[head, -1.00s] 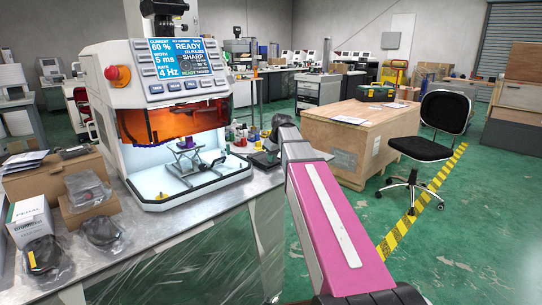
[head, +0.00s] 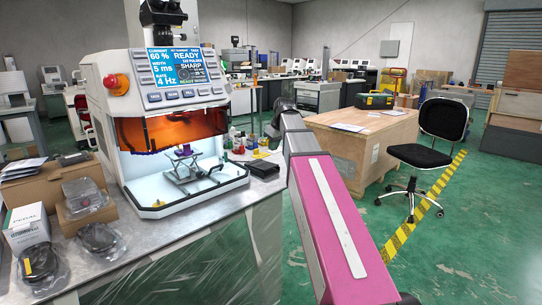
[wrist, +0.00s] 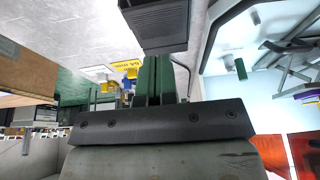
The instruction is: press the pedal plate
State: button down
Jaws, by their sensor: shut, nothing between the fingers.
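A black pedal (head: 262,168) lies on the metal bench to the right of the white machine. In the wrist view, its dark ribbed plate (wrist: 155,22) is at the top centre, straight ahead of my fingertips. My gripper (wrist: 153,62) shows there with its two green fingers together and nothing between them. The tips end just short of the plate in the picture; I cannot tell the true gap. In the head view, my arm reaches to the right of the pedal, and the fingers cannot be made out.
The white machine (head: 165,80) has an orange hood and a screen reading READY. Small coloured bottles (head: 238,142) stand behind the pedal. Bagged parts and boxes (head: 50,185) crowd the bench's left end. A wooden crate (head: 345,150) stands to the right.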

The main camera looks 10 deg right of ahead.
jog(key=shift+v, duration=1.95)
jog(key=shift+d, duration=0.1)
